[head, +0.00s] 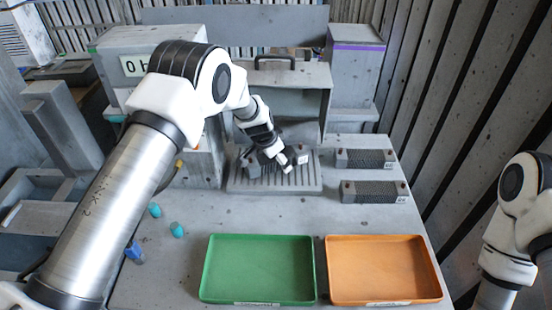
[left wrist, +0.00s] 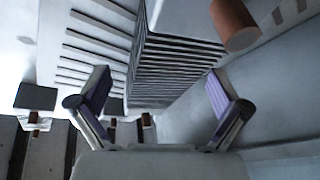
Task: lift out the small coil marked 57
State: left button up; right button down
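My left gripper (head: 283,160) reaches down over the slotted base inside the housing. In the left wrist view the left gripper (left wrist: 158,88) is open, its two purple-padded fingers apart. A dark finned block (left wrist: 178,62), apparently a coil, shows beyond and between the fingers. I cannot tell whether they touch it. No number shows on it. Two finned coils lie to the right of the base: a far coil (head: 362,158) and a near coil (head: 371,191). Their small tags are too small to read. My right gripper is out of view; only part of that arm shows.
The slotted base (head: 240,186) sits before the open housing (head: 305,100). A green tray (head: 258,268) and an orange tray (head: 380,268) stand empty in front. Small teal pieces (head: 177,230) lie left. A copper-coloured cylinder (left wrist: 234,24) is close to the left wrist camera.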

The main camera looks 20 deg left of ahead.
pick_arm(q)
jog(key=shift+s+r, duration=0.1)
jog(key=shift+s, duration=0.05)
jog(key=c, duration=0.5)
grip_shut()
jog(key=shift+r+b, duration=0.25)
jog(key=shift+b, duration=0.15)
jog(key=shift+w+r+b, duration=0.15)
jog(key=shift+r+b, duration=0.2)
jog(key=shift+r, duration=0.25)
jog(key=shift+w+r+b, duration=0.15)
jog(key=shift+r+b, duration=0.2)
jog(key=shift+r, duration=0.2)
jog(key=s+d+r+b, duration=0.2)
jog(key=s+b, duration=0.8)
jog(key=s, duration=0.6)
jog(key=shift+d, duration=0.45)
